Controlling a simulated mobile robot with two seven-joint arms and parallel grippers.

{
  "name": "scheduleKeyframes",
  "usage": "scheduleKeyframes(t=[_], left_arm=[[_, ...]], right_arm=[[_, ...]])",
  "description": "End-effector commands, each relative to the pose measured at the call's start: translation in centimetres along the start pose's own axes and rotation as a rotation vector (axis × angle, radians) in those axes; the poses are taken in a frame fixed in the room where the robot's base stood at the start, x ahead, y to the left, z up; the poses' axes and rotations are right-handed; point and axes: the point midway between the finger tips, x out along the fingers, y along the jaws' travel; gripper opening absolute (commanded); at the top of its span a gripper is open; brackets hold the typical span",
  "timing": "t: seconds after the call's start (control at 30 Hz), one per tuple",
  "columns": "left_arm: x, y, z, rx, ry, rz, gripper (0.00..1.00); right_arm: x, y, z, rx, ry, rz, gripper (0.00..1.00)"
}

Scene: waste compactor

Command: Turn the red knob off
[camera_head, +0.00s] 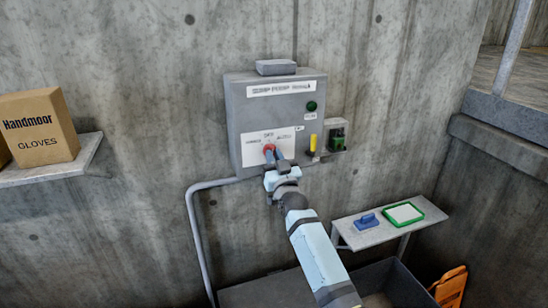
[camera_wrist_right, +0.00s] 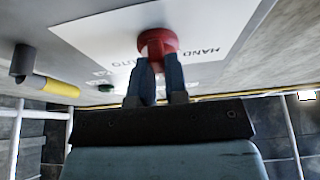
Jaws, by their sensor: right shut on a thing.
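The red knob (camera_head: 269,149) is on the white label plate on the front of a grey control box (camera_head: 240,113) fixed to the concrete wall. In the right wrist view the red knob (camera_wrist_right: 157,42) stands out from the white plate. My right gripper (camera_head: 274,158) reaches up to the box, and its two dark fingers (camera_wrist_right: 159,65) are shut on the knob. The fingers hide part of the knob and of the label text around it. My left gripper is not in either view.
A green round light (camera_head: 311,106) and a yellow-handled part (camera_head: 313,143) are to the right of the knob. A shelf with a Handmoor gloves box (camera_head: 40,127) is at left. A small shelf (camera_head: 375,233) is at lower right. A conduit (camera_head: 195,235) runs below the box.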

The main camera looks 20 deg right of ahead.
Motion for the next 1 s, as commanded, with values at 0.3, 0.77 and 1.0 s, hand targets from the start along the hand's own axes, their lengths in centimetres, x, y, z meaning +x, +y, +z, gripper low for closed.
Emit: scheduleKeyframes(t=[0.3, 0.77, 1.0], left_arm=[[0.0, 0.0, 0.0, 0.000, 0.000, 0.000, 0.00], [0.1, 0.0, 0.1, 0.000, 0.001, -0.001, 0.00], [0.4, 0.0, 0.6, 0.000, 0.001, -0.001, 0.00]], right_arm=[[-0.1, 0.0, 0.1, 0.001, -0.003, 0.000, 0.00], [-0.5, 0.0, 0.1, 0.001, -0.001, 0.000, 0.39], [-4.6, 0.0, 0.3, 0.002, -0.003, 0.000, 0.39]])
